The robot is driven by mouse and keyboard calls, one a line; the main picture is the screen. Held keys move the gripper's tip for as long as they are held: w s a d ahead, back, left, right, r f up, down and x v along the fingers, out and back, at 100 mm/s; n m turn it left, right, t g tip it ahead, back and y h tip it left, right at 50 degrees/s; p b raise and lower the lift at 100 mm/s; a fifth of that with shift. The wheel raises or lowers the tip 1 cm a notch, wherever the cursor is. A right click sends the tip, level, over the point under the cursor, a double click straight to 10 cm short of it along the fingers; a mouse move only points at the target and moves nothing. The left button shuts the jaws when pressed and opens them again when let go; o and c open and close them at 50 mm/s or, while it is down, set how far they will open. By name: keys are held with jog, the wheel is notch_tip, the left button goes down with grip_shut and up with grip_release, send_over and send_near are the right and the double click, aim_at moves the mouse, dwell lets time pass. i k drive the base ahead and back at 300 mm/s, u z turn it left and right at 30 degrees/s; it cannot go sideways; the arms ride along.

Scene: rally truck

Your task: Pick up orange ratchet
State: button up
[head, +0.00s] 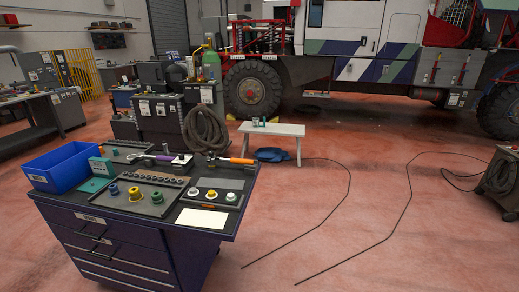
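A tool with an orange handle (240,161) lies at the back right edge of the dark blue tool cabinet's top (215,183). It looks like the orange ratchet, but it is too small to be sure. Its dark head points left and its handle points right, near the cabinet's edge. A smaller orange piece (208,206) lies in front of the white round parts, and I cannot tell what it is. My gripper is not in view.
The cabinet top also holds a blue bin (65,166), a tray of round parts (140,198), a purple-handled tool (165,157) and a pale yellow sheet (202,219). A white bench (272,129) stands behind. Black cables (345,200) cross the open red floor at right.

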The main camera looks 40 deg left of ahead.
aim_at(234, 161)
jog(key=u, duration=0.25)
jog(key=i, duration=2.15)
jog(key=u, duration=1.45)
jog(key=i, duration=1)
jog(key=u, duration=1.7)
jog(key=i, duration=0.7)
jog(key=u, duration=0.35)
